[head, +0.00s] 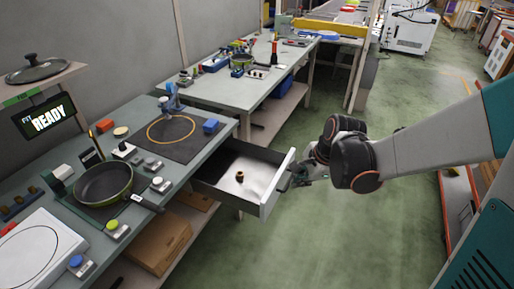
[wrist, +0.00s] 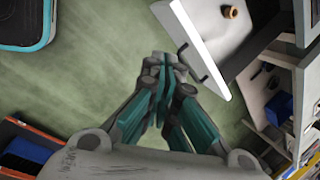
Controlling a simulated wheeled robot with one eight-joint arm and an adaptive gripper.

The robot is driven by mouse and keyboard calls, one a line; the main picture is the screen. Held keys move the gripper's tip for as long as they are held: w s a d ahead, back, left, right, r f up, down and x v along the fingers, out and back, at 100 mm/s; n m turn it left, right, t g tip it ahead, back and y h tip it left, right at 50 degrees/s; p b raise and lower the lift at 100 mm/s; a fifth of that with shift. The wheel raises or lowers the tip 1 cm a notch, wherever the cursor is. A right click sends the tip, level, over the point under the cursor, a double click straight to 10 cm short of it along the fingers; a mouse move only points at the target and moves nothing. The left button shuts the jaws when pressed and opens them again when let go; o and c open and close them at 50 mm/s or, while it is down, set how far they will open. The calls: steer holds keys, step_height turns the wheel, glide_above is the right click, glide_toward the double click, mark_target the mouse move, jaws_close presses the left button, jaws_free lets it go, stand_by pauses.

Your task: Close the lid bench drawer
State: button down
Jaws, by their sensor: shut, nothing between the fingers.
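The lid bench drawer (head: 276,190) is pulled out from under the bench, on its right side in the head view. A small brass-coloured part (head: 239,176) lies inside it. In the wrist view the drawer's front panel (wrist: 196,38) is at the upper middle, with a dark handle (wrist: 182,48) on it, and the small part (wrist: 230,12) shows behind. My gripper (head: 292,180) is at the drawer's front, close to the handle. In the wrist view my gripper (wrist: 166,62) is shut and empty, its tips beside the handle. I cannot tell whether it touches the drawer.
The bench top (head: 140,182) carries a pan (head: 103,184), several buttons and a dark mat with an orange ring (head: 171,131). A wooden box (head: 158,246) stands on the shelf below. A second table (head: 240,88) stands behind.

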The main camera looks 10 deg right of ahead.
step_height(320, 180, down, 12)
steer(key=w+d+m+g+y, duration=0.1)
steer(key=w+d+m+y, duration=0.1)
steer(key=m, duration=0.6)
steer(key=w+a+f+b, duration=0.4)
steer(key=a+f+b, duration=0.1)
steer(key=f, duration=0.4)
steer(key=shift+w+a, duration=0.35)
steer(key=shift+a, duration=0.2)
